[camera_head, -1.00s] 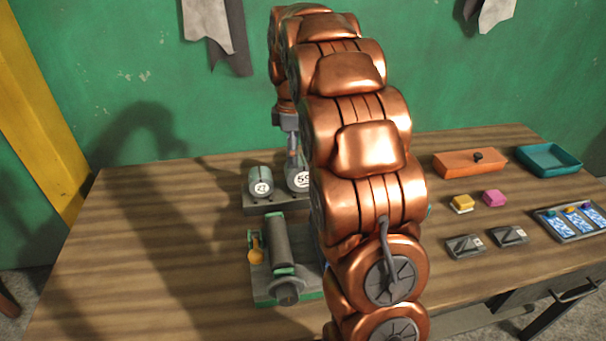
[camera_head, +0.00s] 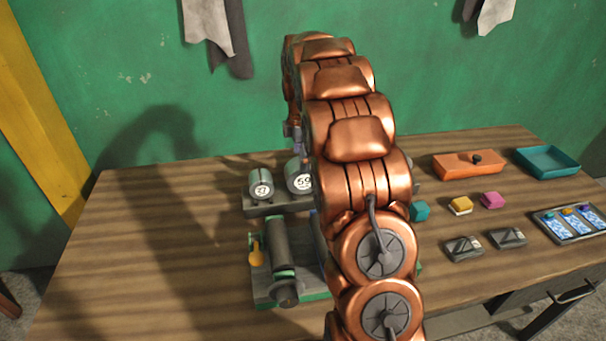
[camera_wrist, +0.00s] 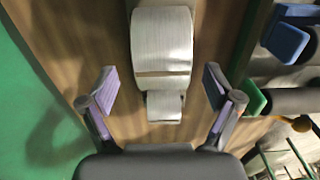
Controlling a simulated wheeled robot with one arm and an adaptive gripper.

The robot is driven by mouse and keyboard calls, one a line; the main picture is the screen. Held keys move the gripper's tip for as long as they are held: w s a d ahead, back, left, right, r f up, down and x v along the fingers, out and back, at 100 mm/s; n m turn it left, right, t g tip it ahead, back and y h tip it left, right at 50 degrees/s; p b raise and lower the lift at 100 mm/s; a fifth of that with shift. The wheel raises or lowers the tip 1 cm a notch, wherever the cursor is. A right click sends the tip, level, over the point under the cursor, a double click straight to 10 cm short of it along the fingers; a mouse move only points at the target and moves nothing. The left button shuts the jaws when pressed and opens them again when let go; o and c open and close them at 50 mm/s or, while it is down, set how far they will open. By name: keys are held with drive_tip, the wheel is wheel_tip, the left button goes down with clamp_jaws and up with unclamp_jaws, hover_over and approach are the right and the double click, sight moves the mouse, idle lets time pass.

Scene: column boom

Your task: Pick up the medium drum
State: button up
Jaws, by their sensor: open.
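Two grey drums with round white number labels rest on a grey rack (camera_head: 262,208) on the bench in the head view. The left drum (camera_head: 261,185) is smaller, and the drum labelled 59 (camera_head: 299,176) is larger and partly hidden by my arm. Any further drum behind the arm is hidden. In the wrist view, a wide pale drum (camera_wrist: 162,40) lies above a narrower one (camera_wrist: 164,106); I cannot tell which is the medium one. My gripper (camera_wrist: 160,80) is open, its purple-padded fingers on either side of the drums with gaps; nothing is held.
A green-based roller device (camera_head: 280,255) with a yellow knob stands in front of the rack. The bench's left side is clear.

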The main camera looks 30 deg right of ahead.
sight(298, 184)
drive_tip(key=shift+s+f+p, duration=0.15)
drive_tip(key=shift+f+p, duration=0.75)
drive_tip(key=shift+f, duration=1.2)
drive_tip(key=c, duration=1.5)
